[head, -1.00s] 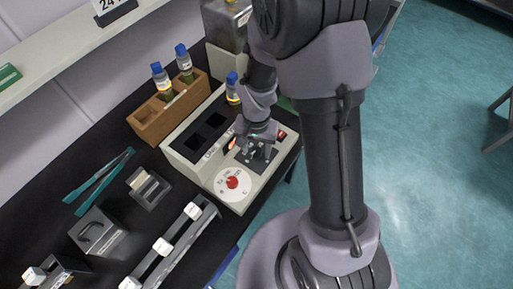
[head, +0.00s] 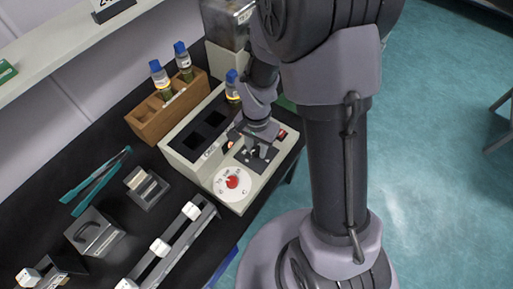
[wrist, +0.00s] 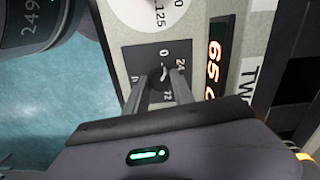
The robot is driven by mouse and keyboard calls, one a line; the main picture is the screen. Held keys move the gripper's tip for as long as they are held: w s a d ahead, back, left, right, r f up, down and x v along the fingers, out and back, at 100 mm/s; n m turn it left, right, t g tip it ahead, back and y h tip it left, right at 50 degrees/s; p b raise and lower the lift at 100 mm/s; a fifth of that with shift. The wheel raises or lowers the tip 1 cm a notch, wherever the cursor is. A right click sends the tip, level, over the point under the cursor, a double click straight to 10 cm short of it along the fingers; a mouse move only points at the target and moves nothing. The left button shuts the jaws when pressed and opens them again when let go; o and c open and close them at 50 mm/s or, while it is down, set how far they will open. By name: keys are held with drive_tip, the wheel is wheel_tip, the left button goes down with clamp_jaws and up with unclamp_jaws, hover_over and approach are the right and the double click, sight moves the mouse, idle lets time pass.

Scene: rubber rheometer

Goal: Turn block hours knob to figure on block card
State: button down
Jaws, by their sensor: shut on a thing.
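The block unit (head: 190,163) is a cream box with dark wells and a front panel. My gripper (wrist: 163,82) is shut on this knob, one finger on each side. The fingers hide part of the knob, and I cannot tell exactly where it points. In the head view, my gripper (head: 256,151) reaches down to the same dark plate. The shelf holds a card (head: 113,9), cut off by the picture's top edge.
A white dial with a red knob (head: 232,182) is beside the dark plate. A lit red display (wrist: 215,62) reads 65 C in the wrist view.

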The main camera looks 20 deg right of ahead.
sight(256, 149)
drive_tip(key=m+b, duration=0.1)
drive_tip(key=m, duration=0.2)
drive_tip(key=shift+f, duration=0.1)
drive_tip(key=shift+m+b, duration=0.9)
drive_tip(key=shift+m, duration=1.1)
drive_tip(key=c, duration=1.1)
unclamp_jaws()
wheel_tip(256, 149, up, 18)
drive_tip(key=p, duration=0.7)
drive_tip(key=shift+f, duration=0.15)
